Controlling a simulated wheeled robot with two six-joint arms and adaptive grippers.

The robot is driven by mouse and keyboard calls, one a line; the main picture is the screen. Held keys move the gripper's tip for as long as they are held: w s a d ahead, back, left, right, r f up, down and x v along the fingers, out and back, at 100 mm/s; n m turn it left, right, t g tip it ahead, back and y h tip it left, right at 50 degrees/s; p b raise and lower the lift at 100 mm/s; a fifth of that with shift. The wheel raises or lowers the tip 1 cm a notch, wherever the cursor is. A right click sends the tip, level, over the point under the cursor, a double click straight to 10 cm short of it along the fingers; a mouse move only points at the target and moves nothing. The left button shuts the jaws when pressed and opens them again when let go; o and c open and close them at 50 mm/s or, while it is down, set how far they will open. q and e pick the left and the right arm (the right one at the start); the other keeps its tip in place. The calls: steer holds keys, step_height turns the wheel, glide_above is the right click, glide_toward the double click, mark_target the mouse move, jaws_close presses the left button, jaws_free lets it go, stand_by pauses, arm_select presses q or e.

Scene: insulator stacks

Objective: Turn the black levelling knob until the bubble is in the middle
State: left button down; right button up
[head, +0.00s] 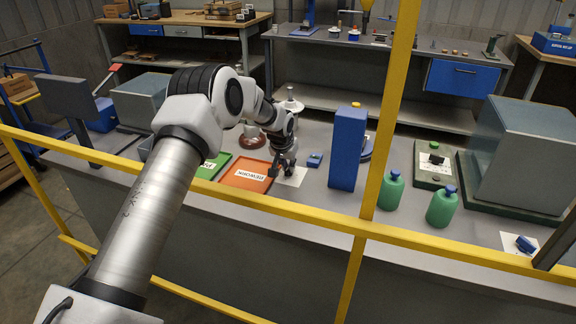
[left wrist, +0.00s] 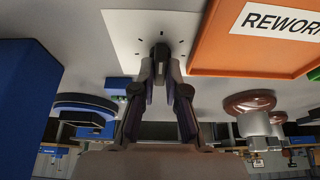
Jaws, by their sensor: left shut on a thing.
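The black levelling knob (left wrist: 161,50) stands on a white card with tick marks (left wrist: 122,32) in the left wrist view. My left gripper (left wrist: 161,68) is shut on it, with one finger on each side. In the head view my left gripper (head: 284,170) points down over the same white card (head: 298,179), and the knob is mostly hidden by the fingers. A small blue block (head: 314,160) sits just right of the card. I cannot make out the bubble in either view. My right gripper is not in view.
An orange REWORK tray (head: 233,182) lies close left of the card, with a green tray (head: 201,173) beyond it. A tall blue box (head: 347,150) stands to the right. Green bottles (head: 391,191) stand farther right. A yellow rail (head: 310,214) crosses in front.

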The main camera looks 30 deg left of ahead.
arm_select(q)
steer(key=shift+r+n+p, duration=0.1)
steer(key=shift+n+p, duration=0.6)
steer(key=shift+p, duration=0.3)
steer(key=shift+d+n+y+p, duration=0.1)
steer(key=shift+n+y+p, duration=0.4)
steer(key=shift+n, duration=0.3)
steer(key=shift+n+g, duration=0.3)
steer(key=shift+n, duration=0.1)
steer(key=n, duration=0.1)
steer(key=n+y, duration=0.1)
steer(key=shift+w+f+n+g+b, duration=0.1)
steer(key=shift+f+n+g+b, duration=0.2)
steer(key=shift+b, duration=0.1)
steer(key=shift+n+g+y+b, duration=0.45)
steer(key=shift+n+b, duration=0.3)
steer(key=shift+n, duration=0.85)
steer(key=shift+r, duration=0.1)
